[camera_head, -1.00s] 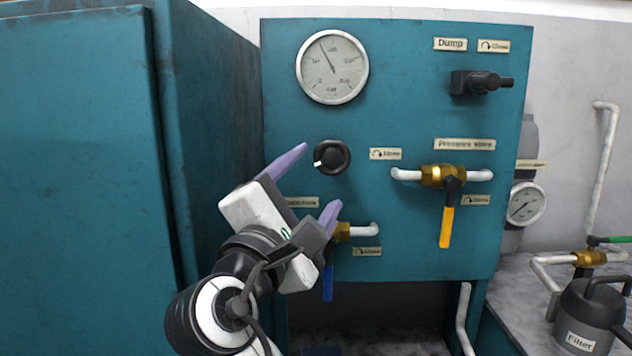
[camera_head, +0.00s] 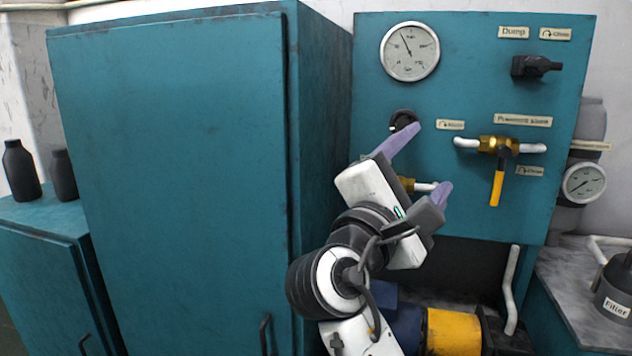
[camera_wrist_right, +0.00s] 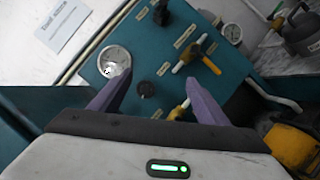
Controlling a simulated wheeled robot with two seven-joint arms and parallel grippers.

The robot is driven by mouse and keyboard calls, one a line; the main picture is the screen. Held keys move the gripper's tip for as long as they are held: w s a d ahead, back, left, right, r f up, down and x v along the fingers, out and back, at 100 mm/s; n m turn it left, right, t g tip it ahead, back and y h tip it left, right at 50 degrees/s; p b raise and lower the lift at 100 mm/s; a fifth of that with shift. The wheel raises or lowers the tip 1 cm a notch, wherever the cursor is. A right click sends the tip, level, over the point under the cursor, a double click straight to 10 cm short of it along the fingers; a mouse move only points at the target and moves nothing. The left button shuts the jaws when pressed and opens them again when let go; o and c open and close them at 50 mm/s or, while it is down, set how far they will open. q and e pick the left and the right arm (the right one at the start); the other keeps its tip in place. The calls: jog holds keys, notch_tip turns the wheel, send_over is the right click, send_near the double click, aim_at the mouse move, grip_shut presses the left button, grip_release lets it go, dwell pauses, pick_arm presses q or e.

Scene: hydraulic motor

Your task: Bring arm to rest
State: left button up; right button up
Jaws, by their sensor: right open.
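My right gripper (camera_head: 422,168) has purple fingertips spread apart with nothing between them. In the head view it is in front of the lower left of the teal control panel (camera_head: 470,75), and its upper finger partly covers the black knob (camera_head: 402,119). In the right wrist view the two fingers (camera_wrist_right: 158,100) are apart, with the panel beyond and the black knob (camera_wrist_right: 146,89) between them. A brass valve (camera_head: 406,184) is partly hidden behind the gripper. My left gripper is not in view.
A tall teal cabinet (camera_head: 180,150) stands left of the arm. The panel carries a gauge (camera_head: 409,51), a black dump valve (camera_head: 535,67) and a yellow-handled valve (camera_head: 498,185). A yellow and blue motor (camera_head: 452,332) is below. A filter (camera_head: 615,290) stands right. Dark bottles (camera_head: 20,170) stand far left.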

jog(key=d+r+n+g+h, duration=0.15)
jog(key=d+h, duration=0.75)
jog(key=d, duration=1.6)
notch_tip(320, 180, down, 31)
jog(key=w+a+n+y, duration=0.2)
jog(key=w+y, duration=0.1)
jog(key=y, duration=1)
jog(key=s+a+f+m+g+y, duration=0.25)
jog(key=s+f, duration=0.35)
jog(key=f, duration=0.5)
jog(key=s+a+f+m+g+y, duration=0.1)
jog(key=s+a+f+m+y, duration=0.25)
jog(key=s+f, duration=0.5)
jog(key=s+a+f+m+g+y, duration=0.35)
jog(key=s+f+m, duration=0.5)
jog(key=s, duration=0.65)
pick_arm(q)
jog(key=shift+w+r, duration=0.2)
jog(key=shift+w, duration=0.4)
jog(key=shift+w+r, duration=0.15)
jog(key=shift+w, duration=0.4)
pick_arm(e)
jog(key=a+m+y, duration=0.1)
jog(key=a+m, duration=0.2)
jog(key=a, duration=0.9)
jog(key=shift+w+a+f+t+y, duration=0.35)
jog(key=shift+w+a+t, duration=0.05)
jog(key=shift+w+t, duration=0.05)
